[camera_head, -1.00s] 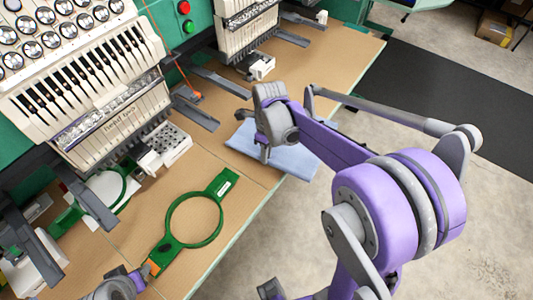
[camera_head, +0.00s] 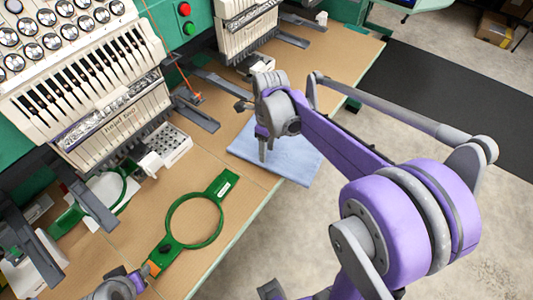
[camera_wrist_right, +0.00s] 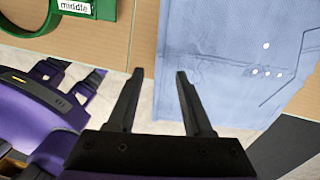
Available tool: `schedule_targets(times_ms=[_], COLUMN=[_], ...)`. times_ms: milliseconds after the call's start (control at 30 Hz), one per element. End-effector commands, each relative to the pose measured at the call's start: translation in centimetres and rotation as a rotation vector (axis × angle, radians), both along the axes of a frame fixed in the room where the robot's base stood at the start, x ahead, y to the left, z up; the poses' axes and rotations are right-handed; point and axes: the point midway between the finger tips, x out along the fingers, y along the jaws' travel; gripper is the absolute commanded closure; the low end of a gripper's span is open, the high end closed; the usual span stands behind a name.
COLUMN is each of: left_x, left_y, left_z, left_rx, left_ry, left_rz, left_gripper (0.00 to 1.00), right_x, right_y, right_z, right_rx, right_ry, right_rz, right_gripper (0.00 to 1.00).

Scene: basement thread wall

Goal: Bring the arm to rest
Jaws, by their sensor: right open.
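My right arm reaches in from the right in the head view. Its gripper (camera_head: 264,148) points down by the blue folded cloth (camera_head: 290,160) at the table's edge. In the right wrist view the two black fingers (camera_wrist_right: 160,76) stand apart with nothing between them. The cloth (camera_wrist_right: 225,65) lies beyond and to the right of them. Part of my left wrist (camera_head: 118,288) shows at the bottom left, near the orange end of the green hoop (camera_head: 222,186); its fingers cannot be made out clearly.
The embroidery machine (camera_head: 110,120) stands along the left, with dark arms jutting over the brown table (camera_head: 130,235). The green hoop lies flat on the table; its "middle" label (camera_wrist_right: 76,6) shows in the wrist view. Open floor (camera_head: 290,235) and a dark mat (camera_head: 450,100) lie to the right.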

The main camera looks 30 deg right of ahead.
Motion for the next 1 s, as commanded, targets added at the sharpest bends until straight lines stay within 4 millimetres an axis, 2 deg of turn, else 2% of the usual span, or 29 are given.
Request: schedule_targets(times_ms=[33, 200, 400, 767, 867, 1000], left_x=[0.1, 0.2, 0.2, 0.2, 0.2, 0.2], left_y=[0.0, 0.0, 0.0, 0.0, 0.0, 0.0], left_z=[0.2, 0.5, 0.7, 0.7, 0.7, 0.7], left_rx=[0.000, 0.000, 0.000, 0.000, 0.000, 0.000], left_ry=[-0.001, -0.003, -0.004, -0.004, -0.004, -0.004], left_rz=[0.000, 0.000, 0.000, 0.000, 0.000, 0.000], left_gripper=[0.55, 0.55, 0.55, 0.55, 0.55, 0.55], right_x=[0.0, 0.2, 0.3, 0.1, -0.7, -2.7], right_y=[-0.1, -0.3, -0.4, -0.3, 0.3, 2.0], right_z=[1.3, 4.7, 7.1, 7.5, 7.4, 6.9], right_rx=[0.000, 0.000, 0.000, -0.001, -0.006, -0.037], right_ry=[0.000, 0.000, 0.000, -0.008, -0.036, -0.117], right_rz=[-0.001, -0.001, 0.000, 0.030, 0.153, 0.507], right_gripper=[0.49, 0.49, 0.49, 0.49, 0.49, 0.49])
